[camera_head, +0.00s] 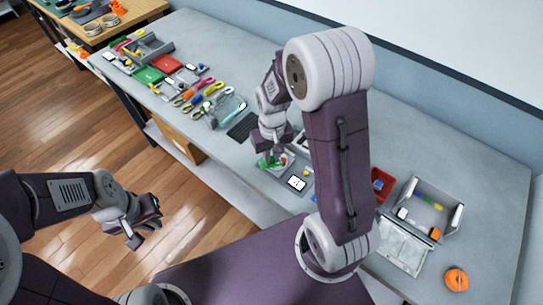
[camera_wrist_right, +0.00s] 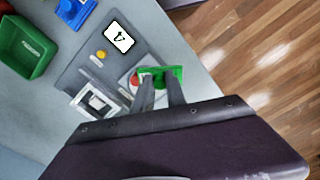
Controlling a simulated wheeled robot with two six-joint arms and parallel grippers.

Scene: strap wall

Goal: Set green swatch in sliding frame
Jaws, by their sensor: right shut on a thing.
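My right gripper (camera_wrist_right: 160,88) is shut on the green swatch (camera_wrist_right: 161,74), which sits between the fingertips in the right wrist view. It is held over a grey board, beside a red spot and a pale disc. A silver-grey square frame (camera_wrist_right: 97,102), which looks like the sliding frame, is on the board to the left of the fingers, apart from the swatch. In the head view the right gripper (camera_head: 270,156) is low over the board, with green showing at its tips. My left gripper (camera_head: 145,220) is open and empty over the floor, away from the table.
A green bin (camera_wrist_right: 25,47) and a blue piece (camera_wrist_right: 75,12) are close by. Tools and trays line the table's far left; a grey tray (camera_head: 428,208) stands at right.

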